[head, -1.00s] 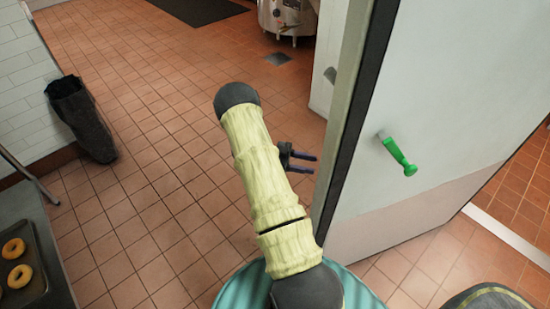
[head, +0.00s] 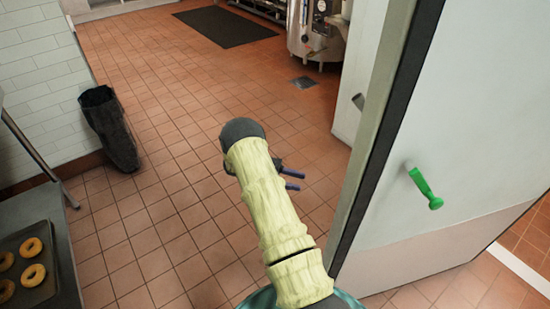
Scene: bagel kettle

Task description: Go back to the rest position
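My gripper (head: 291,180) shows only in part, behind and to the right of my sleeved arm, in the middle of the head view. Two dark fingers point right with a gap between them, and I see nothing held between them. The gripper is over the tiled floor, left of the open door's edge and apart from it. My arm reaches up and forward from the bottom of the view.
A white door (head: 440,110) with a green handle (head: 424,188) stands close on the right. A tray (head: 50,290) of bagels lies at the lower left. A black bin (head: 108,130) stands by the white tiled wall. A steel kettle (head: 315,35) is at the back. Floor between is clear.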

